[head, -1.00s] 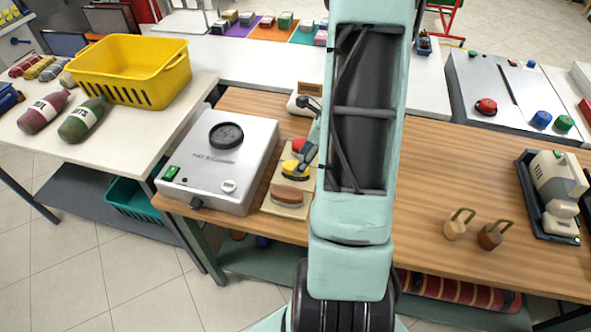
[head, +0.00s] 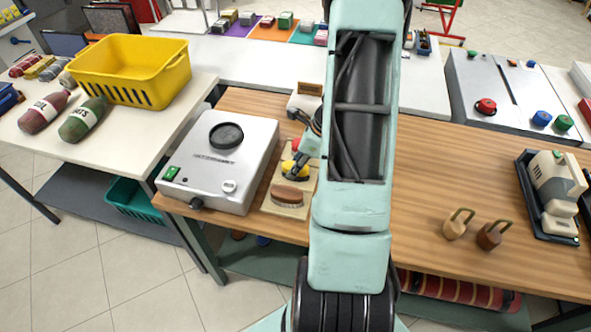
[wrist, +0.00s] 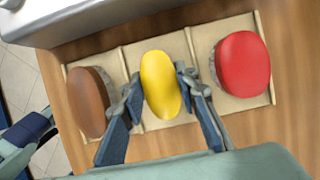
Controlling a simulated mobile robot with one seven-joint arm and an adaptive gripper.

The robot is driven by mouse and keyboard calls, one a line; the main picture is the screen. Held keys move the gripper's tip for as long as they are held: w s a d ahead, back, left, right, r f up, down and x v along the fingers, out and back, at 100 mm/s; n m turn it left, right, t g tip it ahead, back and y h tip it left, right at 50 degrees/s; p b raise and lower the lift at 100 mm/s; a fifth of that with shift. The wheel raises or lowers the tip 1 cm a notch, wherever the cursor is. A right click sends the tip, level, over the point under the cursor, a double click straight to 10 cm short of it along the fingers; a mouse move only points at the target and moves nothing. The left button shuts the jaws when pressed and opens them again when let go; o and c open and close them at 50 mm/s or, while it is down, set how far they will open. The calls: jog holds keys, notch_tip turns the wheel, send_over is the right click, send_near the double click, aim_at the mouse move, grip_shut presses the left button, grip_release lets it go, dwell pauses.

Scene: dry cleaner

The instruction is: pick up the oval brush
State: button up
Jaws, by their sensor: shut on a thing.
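A tan tray (wrist: 120,65) with three compartments lies on the wooden counter and holds brushes side by side. The yellow oval brush (wrist: 161,84) is in the middle in the wrist view, between the fingers of my gripper (wrist: 160,95). The gripper is shut on its sides. I cannot tell whether the brush is clear of the tray floor. A brown, longer brush (wrist: 88,102) is in the left compartment, and a red, rounder brush (wrist: 241,64) in the right one. In the head view my gripper (head: 297,168) partly covers the yellow brush.
A grey machine with a round black dial (head: 218,165) stands close to the left of the tray. A cream device (head: 305,100) is behind it. Two wooden-bodied items with loop handles (head: 455,224) stand on the counter at right. The counter between is largely clear.

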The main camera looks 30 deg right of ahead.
jog(key=c, duration=0.3)
jog(key=shift+r, duration=0.1)
jog(key=shift+r, duration=0.6)
jog(key=s+r, duration=1.1)
jog(key=s, duration=0.3)
jog(key=shift+d+r+b, duration=0.3)
jog(key=shift+d+b, duration=0.05)
jog(key=shift+b, duration=0.1)
